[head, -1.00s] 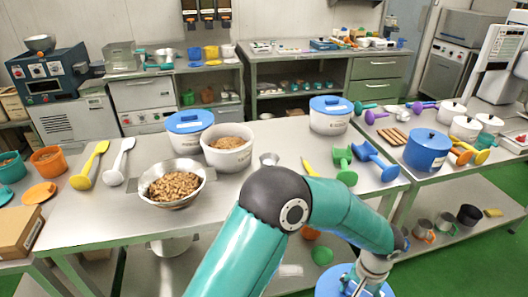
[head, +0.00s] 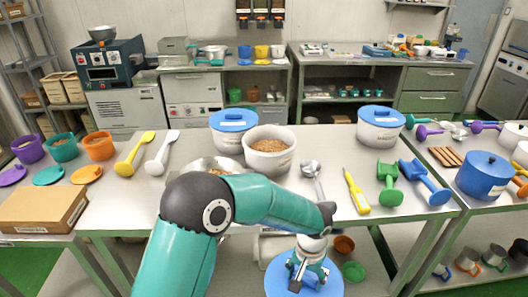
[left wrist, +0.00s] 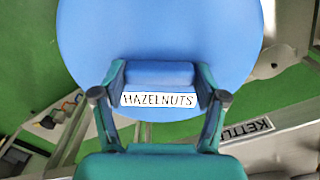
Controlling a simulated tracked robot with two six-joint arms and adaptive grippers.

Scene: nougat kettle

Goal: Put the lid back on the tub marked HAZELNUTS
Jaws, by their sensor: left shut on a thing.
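My left gripper (head: 305,272) is shut on the handle of a round blue lid (head: 275,278), which it holds low in front of the bench's near edge. In the left wrist view the gripper (left wrist: 160,76) pinches the bar handle of the lid (left wrist: 160,30), with a label reading HAZELNUTS. An open white tub (head: 262,172) filled with brown nuts stands on the bench, beyond the lid. Its label is too small to read. Two white tubs with blue lids stand nearby, one behind it to the left (head: 228,143), one to the right (head: 380,138). My right gripper is out of view.
A steel bowl (head: 212,163) is partly hidden behind my left arm. A metal scoop (head: 313,180), yellow tool (head: 356,192), green tool (head: 389,185) and blue tool (head: 425,182) lie right of the open tub. A cardboard box (head: 42,209) stands at left.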

